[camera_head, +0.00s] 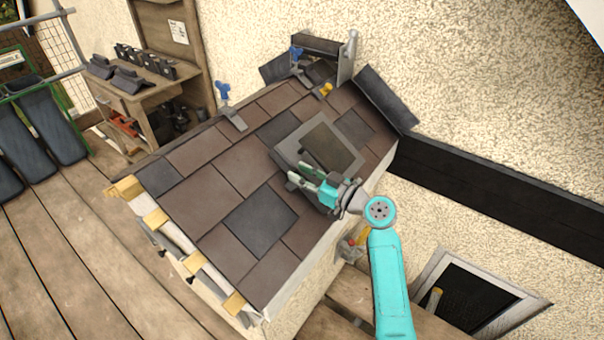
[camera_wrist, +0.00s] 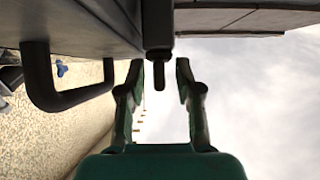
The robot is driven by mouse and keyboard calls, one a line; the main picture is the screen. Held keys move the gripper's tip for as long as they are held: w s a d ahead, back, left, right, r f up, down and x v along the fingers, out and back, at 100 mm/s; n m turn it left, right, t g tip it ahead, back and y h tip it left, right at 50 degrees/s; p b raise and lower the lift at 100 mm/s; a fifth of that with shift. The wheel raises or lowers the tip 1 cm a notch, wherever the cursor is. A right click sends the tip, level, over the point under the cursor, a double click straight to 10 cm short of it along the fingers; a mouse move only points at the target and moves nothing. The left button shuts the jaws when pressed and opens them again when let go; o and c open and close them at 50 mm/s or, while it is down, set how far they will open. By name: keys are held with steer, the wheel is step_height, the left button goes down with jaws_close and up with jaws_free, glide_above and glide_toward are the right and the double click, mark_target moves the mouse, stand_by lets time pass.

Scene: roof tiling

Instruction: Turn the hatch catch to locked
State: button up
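The roof hatch (camera_head: 293,155), a grey frame with a dark pane, is set in the tiled slope in the head view. My gripper (camera_head: 308,186) is at the hatch's lower edge there. In the wrist view, the hatch catch (camera_wrist: 158,55) is a dark block with a short narrow peg. My gripper (camera_wrist: 159,78) is open there, one finger on each side of the peg, with gaps visible. A dark bar handle (camera_wrist: 62,102) stands off the hatch at the left. The catch is hidden in the head view, and its locked or unlocked mark does not show.
Brown and dark tiles (camera_head: 258,222) cover the small roof around the hatch. A blue-topped tool (camera_head: 228,105) and a yellow item (camera_head: 326,90) lie higher on it. A rough wall (camera_head: 470,80) stands behind. A wooden bench (camera_head: 130,85) is at the left.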

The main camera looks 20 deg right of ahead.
jaws_close()
steer(key=shift+m+h, duration=0.3)
steer(key=shift+m, duration=0.1)
steer(key=m+t+h, duration=0.2)
steer(key=m+h, duration=0.3)
steer(key=m, duration=0.1)
steer(key=m+h, duration=0.5)
steer(key=shift+m+h, duration=0.3)
steer(key=m+g+h, duration=0.1)
steer(key=m+h, duration=0.1)
steer(key=m, duration=0.1)
steer(key=m+g+h, duration=0.2)
steer(key=m, duration=0.1)
steer(key=shift+d+g+h, duration=0.2)
steer(key=shift+g+h, duration=0.1)
steer(key=shift+d+f+m+g+h, duration=0.15)
steer(key=shift+m+g+h, duration=0.65)
steer(key=shift+m+g, duration=0.6)
steer(key=shift+m, duration=0.3)
